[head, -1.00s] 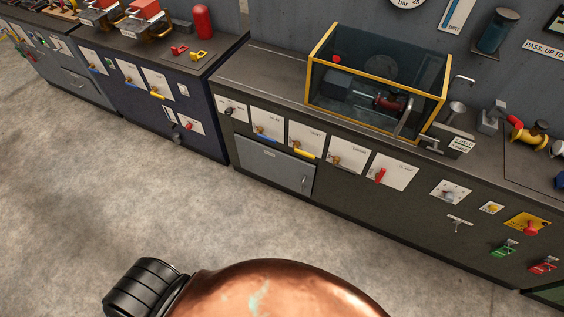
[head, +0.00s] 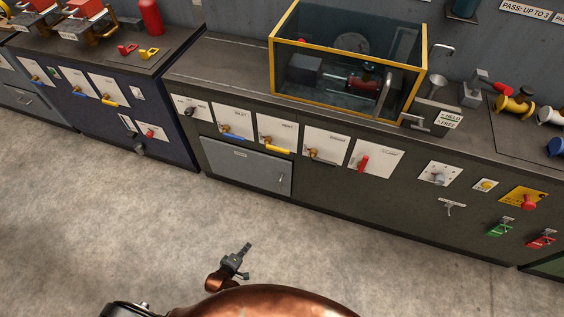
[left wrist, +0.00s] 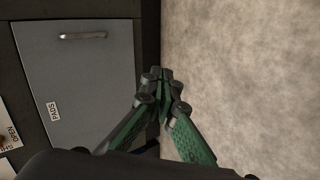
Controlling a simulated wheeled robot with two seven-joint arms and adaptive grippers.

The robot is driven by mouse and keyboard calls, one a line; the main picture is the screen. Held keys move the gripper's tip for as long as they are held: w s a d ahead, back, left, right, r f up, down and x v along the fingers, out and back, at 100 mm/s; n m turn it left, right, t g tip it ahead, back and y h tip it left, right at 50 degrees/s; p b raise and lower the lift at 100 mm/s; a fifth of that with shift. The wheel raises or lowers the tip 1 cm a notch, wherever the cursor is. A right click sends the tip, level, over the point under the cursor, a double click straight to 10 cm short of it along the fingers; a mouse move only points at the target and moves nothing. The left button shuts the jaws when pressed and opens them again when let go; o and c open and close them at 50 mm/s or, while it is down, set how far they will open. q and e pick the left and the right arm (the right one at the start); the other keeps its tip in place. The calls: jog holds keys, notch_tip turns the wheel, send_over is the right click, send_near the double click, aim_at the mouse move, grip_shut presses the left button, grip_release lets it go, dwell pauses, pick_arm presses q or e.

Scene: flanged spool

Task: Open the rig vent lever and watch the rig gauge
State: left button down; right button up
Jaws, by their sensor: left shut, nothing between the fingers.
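The vent lever is a yellow handle (head: 277,149) on a brass valve, on a white panel whose small label seems to read VENT, on the dark cabinet front. A round dial (head: 354,43), likely the rig gauge, shows dimly behind the glass of the yellow-framed case; its reading is too small to tell. My left gripper (head: 244,252) is low over the floor in front of the cabinet, well apart from the lever. In the left wrist view its green-padded fingers (left wrist: 163,85) are shut and empty, beside a grey door. My right gripper is out of view.
A blue-handled valve (head: 235,134) is left of the vent lever; a brass valve (head: 315,153) and red lever (head: 364,163) are right. The grey door (head: 245,165) with a bar handle lies below. The glass case (head: 345,75) stands on the bench. Floor is clear.

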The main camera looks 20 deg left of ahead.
pick_arm(q)
jog(key=w+d+r+n+t+b, duration=0.3)
jog(key=w+r+n+t+b, duration=0.2)
jog(key=w+r+n, duration=0.5)
jog(key=w+d+r+n+t+b, duration=0.3)
jog(key=w+r+n+t+b, duration=0.2)
jog(key=w+r+n, duration=0.6)
jog(key=w+r+b, duration=0.1)
jog(key=w, duration=0.2)
jog(key=shift+w+y, duration=0.2)
jog(key=shift+y, duration=0.2)
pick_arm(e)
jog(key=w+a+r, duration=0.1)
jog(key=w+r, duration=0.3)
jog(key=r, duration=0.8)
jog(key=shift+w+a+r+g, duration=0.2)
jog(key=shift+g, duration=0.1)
pick_arm(q)
jog(key=shift+r, duration=0.1)
